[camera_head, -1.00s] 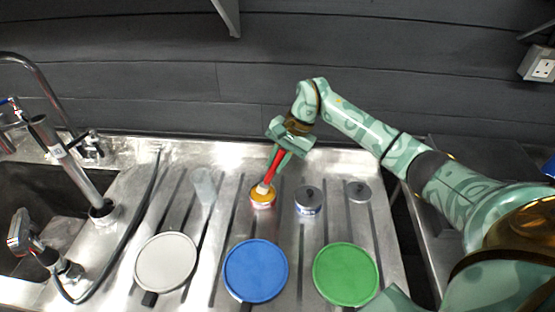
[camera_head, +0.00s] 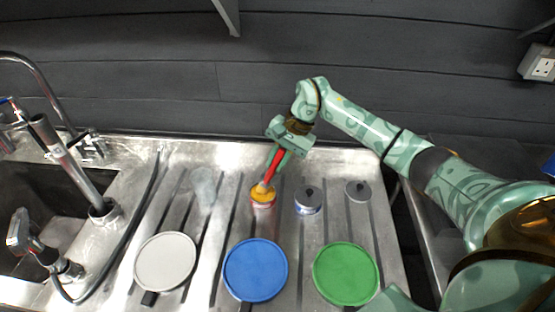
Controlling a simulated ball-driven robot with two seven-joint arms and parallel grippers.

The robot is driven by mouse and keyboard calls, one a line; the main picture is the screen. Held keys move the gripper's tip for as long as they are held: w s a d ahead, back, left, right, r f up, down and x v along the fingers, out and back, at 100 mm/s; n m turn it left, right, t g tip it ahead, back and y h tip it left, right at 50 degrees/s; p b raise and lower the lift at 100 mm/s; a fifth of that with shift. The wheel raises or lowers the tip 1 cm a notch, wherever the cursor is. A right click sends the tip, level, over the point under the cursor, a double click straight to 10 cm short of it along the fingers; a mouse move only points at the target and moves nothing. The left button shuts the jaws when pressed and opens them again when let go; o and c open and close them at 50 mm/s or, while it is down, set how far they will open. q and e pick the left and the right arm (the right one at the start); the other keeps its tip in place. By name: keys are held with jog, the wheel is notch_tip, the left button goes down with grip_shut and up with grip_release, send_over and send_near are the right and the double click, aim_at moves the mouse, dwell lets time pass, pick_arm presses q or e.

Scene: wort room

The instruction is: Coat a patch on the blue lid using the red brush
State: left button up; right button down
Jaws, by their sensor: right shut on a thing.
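The blue lid (camera_head: 255,270) lies flat on the metal drainboard, between a white lid and a green lid. The red brush (camera_head: 273,165) is held tilted in my right gripper (camera_head: 285,150), which is shut on its handle. The brush's lower end is at the mouth of a small open tin (camera_head: 263,198) with yellow-orange contents. Its bristle tip is too small to tell apart from the tin's contents. The blue lid is in front of the tin, apart from the brush. My left gripper is not in view.
A white lid (camera_head: 165,262) and a green lid (camera_head: 346,274) flank the blue one. Two grey-topped tins (camera_head: 308,203) (camera_head: 358,191) stand right of the open tin, and a clear cup (camera_head: 203,185) stands left. A sink with tap (camera_head: 60,150) and a hose are at the left.

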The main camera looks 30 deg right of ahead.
jog(key=shift+s, duration=0.1)
jog(key=shift+r+p, duration=2.1)
jog(key=shift+r, duration=1.4)
